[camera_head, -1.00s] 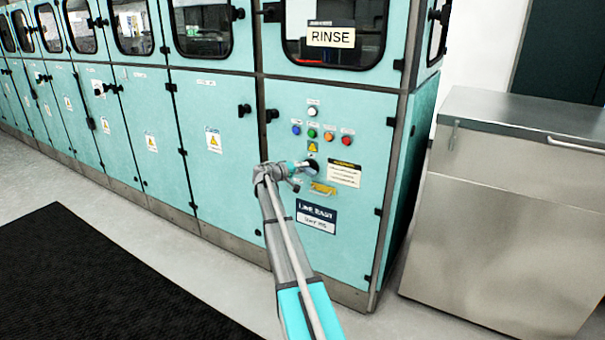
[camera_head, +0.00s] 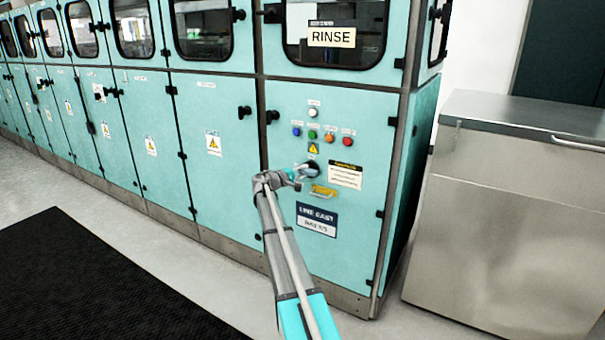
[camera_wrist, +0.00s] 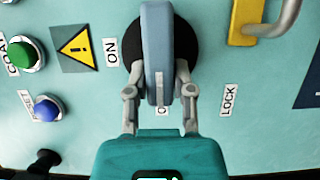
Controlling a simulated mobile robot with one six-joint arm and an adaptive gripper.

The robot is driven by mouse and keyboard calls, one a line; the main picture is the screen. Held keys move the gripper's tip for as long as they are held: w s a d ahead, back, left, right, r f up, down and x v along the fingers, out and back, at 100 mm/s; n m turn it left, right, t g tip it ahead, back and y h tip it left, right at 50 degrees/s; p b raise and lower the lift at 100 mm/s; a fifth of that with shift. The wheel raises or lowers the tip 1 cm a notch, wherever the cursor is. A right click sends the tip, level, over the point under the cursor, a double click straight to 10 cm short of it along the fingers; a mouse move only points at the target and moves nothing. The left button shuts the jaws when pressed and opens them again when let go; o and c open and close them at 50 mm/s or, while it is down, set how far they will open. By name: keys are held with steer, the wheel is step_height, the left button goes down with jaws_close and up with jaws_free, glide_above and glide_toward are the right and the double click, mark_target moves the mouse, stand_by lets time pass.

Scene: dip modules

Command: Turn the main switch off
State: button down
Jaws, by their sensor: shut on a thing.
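The main switch is a blue-grey lever handle (camera_wrist: 157,45) on a round black base (camera_wrist: 186,45), on the teal cabinet door. In the wrist view the handle stands upright in the picture, its marked end over a partly hidden label starting with O. The ON label (camera_wrist: 112,52) is to its left and the LOCK label (camera_wrist: 228,100) to its right. My gripper (camera_wrist: 160,80) is shut on the handle, one finger on each side. In the head view my gripper (camera_head: 294,177) is at the switch base (camera_head: 314,167), covering much of it.
Colored buttons (camera_head: 313,134) and a warning triangle (camera_head: 313,148) sit above the switch. A yellow hasp (camera_head: 323,191) is just below it, with a LINE EAST sign (camera_head: 316,219) lower down. A steel cabinet (camera_head: 500,220) stands right; floor at left is open.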

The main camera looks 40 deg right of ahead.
steer(key=shift+s+d, duration=0.1)
steer(key=shift+d, duration=0.05)
steer(key=shift+c, duration=2.4)
jaws_free()
steer(key=shift+a, duration=0.25)
steer(key=a, duration=1.1)
steer(key=shift+a, duration=0.35)
